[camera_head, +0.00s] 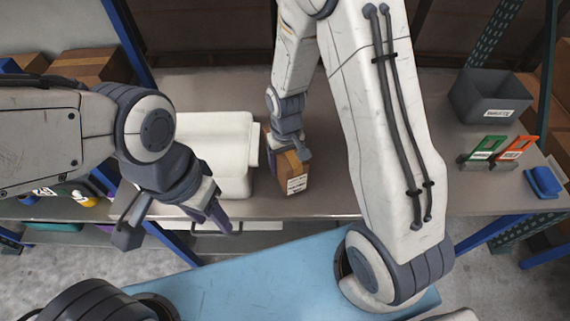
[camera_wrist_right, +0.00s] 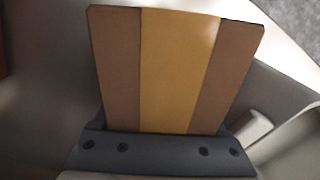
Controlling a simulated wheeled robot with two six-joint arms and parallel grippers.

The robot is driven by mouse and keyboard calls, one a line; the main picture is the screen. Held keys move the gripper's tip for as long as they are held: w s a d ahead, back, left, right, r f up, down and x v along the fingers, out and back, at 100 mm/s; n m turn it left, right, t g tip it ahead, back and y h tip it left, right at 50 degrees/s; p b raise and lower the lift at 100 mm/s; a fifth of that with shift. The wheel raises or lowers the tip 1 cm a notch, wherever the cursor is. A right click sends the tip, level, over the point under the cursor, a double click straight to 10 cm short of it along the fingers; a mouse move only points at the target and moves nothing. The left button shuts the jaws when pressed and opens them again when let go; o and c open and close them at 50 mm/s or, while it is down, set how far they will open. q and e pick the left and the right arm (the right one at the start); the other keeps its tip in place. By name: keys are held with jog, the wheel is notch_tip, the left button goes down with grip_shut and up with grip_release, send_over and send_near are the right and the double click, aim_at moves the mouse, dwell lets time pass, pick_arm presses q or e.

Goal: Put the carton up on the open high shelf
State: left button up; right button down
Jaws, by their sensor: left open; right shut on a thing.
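The carton (camera_head: 293,175) is a small brown box with a white label, upright at the bench's front edge in the head view. My right gripper (camera_head: 288,150) comes down from above and is shut on its top. In the right wrist view the carton (camera_wrist_right: 180,70) fills the middle, brown with a yellow tape band, held at the jaws (camera_wrist_right: 163,145). Whether its base touches the bench is hard to tell. My left gripper (camera_head: 212,212) is open and empty, in front of the bench edge at left. The open high shelf cannot be made out in these views.
A white machine (camera_head: 215,140) stands on the bench (camera_head: 345,190) close left of the carton. A grey bin (camera_head: 490,97), green and orange cards (camera_head: 487,148) and a blue object (camera_head: 543,182) sit at right. Brown boxes (camera_head: 90,65) are at left.

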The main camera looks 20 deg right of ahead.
jog(key=shift+f, duration=0.45)
jog(key=shift+f, duration=0.1)
jog(key=shift+c, duration=1.7)
grip_release()
jog(key=shift+f, duration=0.1)
jog(key=o, duration=0.3)
jog(key=shift+o, duration=0.2)
